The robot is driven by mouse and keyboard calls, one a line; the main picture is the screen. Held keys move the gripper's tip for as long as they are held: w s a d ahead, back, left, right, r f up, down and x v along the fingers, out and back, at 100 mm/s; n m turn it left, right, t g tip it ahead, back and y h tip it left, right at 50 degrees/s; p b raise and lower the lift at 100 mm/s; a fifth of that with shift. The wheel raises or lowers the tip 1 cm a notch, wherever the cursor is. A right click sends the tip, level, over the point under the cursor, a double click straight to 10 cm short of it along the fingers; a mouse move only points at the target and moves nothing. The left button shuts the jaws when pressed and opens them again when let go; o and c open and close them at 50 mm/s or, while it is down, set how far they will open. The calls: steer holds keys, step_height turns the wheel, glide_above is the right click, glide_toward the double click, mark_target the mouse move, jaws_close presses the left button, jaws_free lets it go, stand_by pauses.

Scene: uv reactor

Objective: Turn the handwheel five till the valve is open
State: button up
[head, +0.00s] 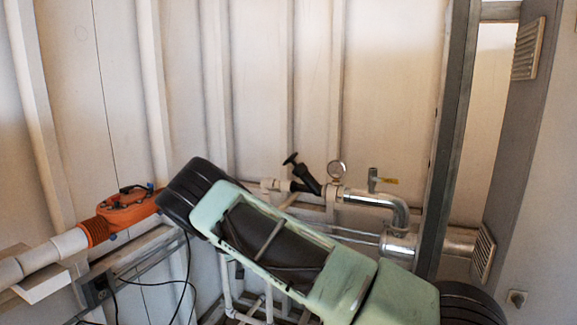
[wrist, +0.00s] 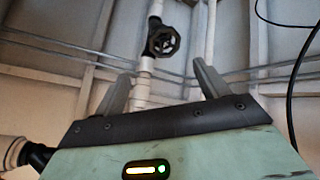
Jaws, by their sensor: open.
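A black handwheel (wrist: 162,40) with spokes shows in the wrist view on a white vertical pipe (wrist: 145,88), beyond my gripper and near the middle. My gripper (wrist: 162,87) is open, its two grey fingers wide apart with nothing between them. The wheel appears ahead of the fingertips and apart from them. In the head view a black valve with a T-shaped top (head: 292,159) stands on the pipework behind my arm; I cannot tell whether it is the same handwheel. My gripper does not show in the head view. No number on the wheel is readable.
My green arm covers the lower middle of the head view. An orange unit (head: 127,208) on a white pipe is at left. A black cable (wrist: 291,95) hangs at right.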

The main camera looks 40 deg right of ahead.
steer(key=s+d+r+h, duration=0.2)
steer(key=d+r+h, duration=0.3)
steer(key=r, duration=0.7)
steer(key=h+b, duration=0.1)
steer(key=h, duration=0.4)
glide_toward(286, 161)
steer(key=shift+t, duration=0.4)
steer(key=p+x, duration=0.6)
steer(key=x, duration=0.6)
steer(key=shift+s+d+f, duration=0.1)
steer(key=shift+s+f, duration=0.05)
steer(key=shift+s, duration=0.05)
steer(key=shift+n, duration=0.3)
steer(key=c, duration=0.6)
